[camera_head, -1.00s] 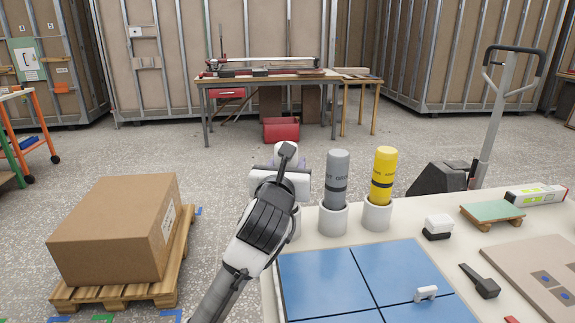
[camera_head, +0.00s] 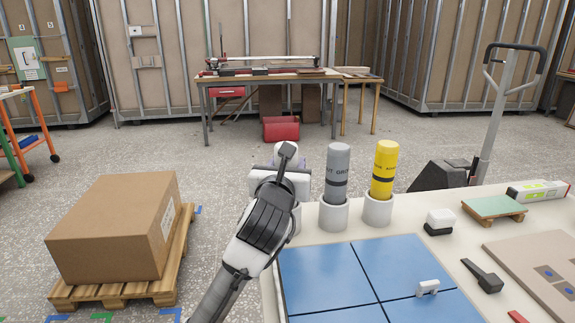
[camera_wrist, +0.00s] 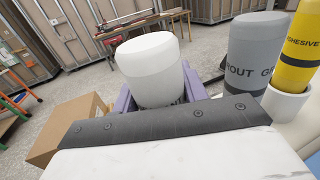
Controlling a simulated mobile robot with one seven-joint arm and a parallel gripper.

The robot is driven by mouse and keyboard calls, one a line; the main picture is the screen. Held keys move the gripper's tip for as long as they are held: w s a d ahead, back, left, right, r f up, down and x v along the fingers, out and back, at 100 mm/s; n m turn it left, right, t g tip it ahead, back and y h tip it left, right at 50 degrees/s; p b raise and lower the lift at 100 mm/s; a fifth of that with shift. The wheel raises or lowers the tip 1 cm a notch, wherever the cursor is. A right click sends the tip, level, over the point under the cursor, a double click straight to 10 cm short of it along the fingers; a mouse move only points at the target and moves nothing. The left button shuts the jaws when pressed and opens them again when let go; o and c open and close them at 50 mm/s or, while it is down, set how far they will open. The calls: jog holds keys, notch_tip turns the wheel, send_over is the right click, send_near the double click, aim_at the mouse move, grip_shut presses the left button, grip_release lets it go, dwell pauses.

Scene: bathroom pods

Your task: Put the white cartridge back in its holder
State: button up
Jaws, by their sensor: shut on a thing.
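The white cartridge (camera_wrist: 150,70) stands upright, slightly tilted in the wrist view. My gripper (camera_wrist: 158,94) has its purple fingers on either side of it and is shut on it. In the head view my arm hides most of the gripper and the cartridge. A white cup-shaped holder (camera_head: 296,222) shows partly behind my arm, at the table's left edge; its inside is hidden. To its right, the grey cartridge (camera_head: 337,172) and the yellow cartridge (camera_head: 384,170) stand upright in like white holders.
Blue tiles (camera_head: 320,275) cover the near table. A white-and-black block (camera_head: 439,222), a green-topped small pallet (camera_head: 494,207) and a dark tool (camera_head: 484,277) lie to the right. A cardboard box (camera_head: 110,230) sits on a pallet at the left. Open floor separates it from the table.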

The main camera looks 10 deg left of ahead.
jog(key=shift+f+b, duration=0.4)
jog(key=o, duration=1.6)
jog(key=shift+r, duration=0.1)
jog(key=shift+r+p, duration=2.05)
jog(key=shift+r, duration=0.95)
